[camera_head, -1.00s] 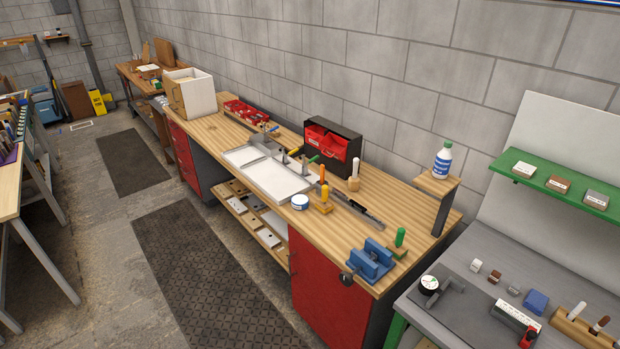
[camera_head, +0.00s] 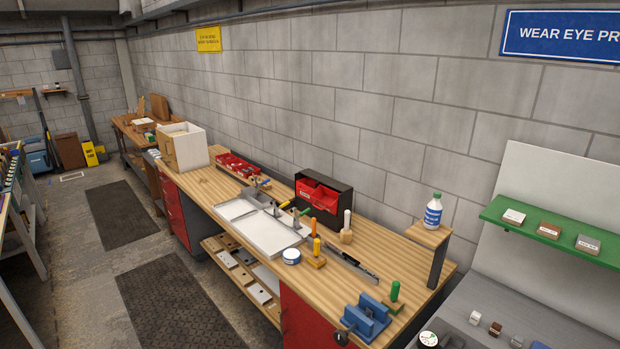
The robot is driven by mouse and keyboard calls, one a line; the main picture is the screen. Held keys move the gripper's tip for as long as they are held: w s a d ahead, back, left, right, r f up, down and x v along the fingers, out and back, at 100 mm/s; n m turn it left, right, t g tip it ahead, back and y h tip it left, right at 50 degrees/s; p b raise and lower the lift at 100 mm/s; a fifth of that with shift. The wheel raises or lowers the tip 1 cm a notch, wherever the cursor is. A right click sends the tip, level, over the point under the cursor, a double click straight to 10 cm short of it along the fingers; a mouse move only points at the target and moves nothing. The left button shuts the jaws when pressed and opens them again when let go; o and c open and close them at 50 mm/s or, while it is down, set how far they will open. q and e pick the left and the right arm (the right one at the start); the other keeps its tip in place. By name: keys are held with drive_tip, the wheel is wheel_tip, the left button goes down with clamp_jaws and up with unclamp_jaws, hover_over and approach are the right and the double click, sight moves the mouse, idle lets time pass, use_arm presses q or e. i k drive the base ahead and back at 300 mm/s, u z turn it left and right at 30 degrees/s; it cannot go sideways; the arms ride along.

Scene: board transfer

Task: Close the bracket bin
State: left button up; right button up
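A black cabinet (camera_head: 342,190) with red bins stands on the wooden workbench (camera_head: 385,258) against the block wall. Its red bins (camera_head: 318,194) sit side by side at the front and appear tilted outward. A small pale label shows on one bin, too small to read, so I cannot tell which is the bracket bin. Neither of my grippers is in view.
White trays (camera_head: 270,236) with clamps lie left of the cabinet. A dark floor mat (camera_head: 180,300) lies on open floor before the bench.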

sight(326, 199)
drive_tip(key=u, duration=0.7)
drive_tip(key=i, duration=2.2)
drive_tip(key=z, duration=1.1)
